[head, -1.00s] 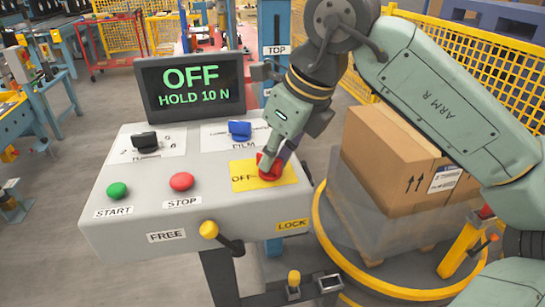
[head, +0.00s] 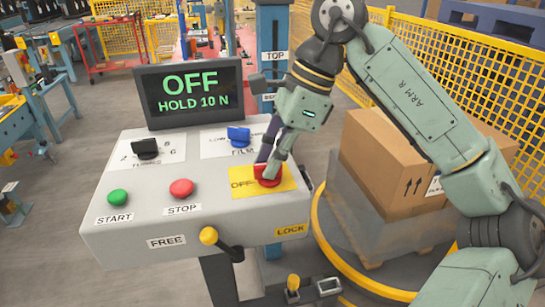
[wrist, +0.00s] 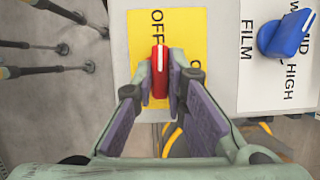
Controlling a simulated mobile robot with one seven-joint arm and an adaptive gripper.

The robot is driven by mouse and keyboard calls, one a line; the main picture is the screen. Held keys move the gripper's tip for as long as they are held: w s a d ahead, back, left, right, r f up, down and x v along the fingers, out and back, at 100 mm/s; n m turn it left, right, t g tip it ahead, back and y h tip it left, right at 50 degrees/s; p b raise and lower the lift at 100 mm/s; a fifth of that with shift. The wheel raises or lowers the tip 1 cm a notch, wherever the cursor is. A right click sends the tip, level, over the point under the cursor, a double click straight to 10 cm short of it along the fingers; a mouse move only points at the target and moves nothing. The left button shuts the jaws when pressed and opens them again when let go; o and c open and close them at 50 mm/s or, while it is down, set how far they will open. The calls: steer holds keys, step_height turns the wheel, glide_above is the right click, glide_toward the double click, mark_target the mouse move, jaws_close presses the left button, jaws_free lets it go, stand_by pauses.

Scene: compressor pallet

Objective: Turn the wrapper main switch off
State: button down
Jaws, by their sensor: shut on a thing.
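The main switch is a red knob (head: 267,178) on a yellow plate (head: 285,183) at the panel's right front. My gripper (head: 268,167) reaches down onto it, its fingers shut on the raised red handle. In the wrist view the red handle (wrist: 160,62) stands between the two finger pads, and its white line points toward the OFF print. The other print on the plate is partly hidden by a finger. The display (head: 193,92) reads "OFF" and "HOLD 10 N" in green.
A blue FILM knob (head: 239,136), a black knob (head: 146,148), a green START button (head: 118,197) and a red STOP button (head: 181,188) share the panel. A lever with a yellow knob (head: 208,236) is at its front.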

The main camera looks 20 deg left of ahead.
steer(key=shift+n, duration=0.4)
steer(key=c, duration=1.6)
jaws_free()
steer(key=v, duration=1.2)
steer(key=shift+w, duration=0.2)
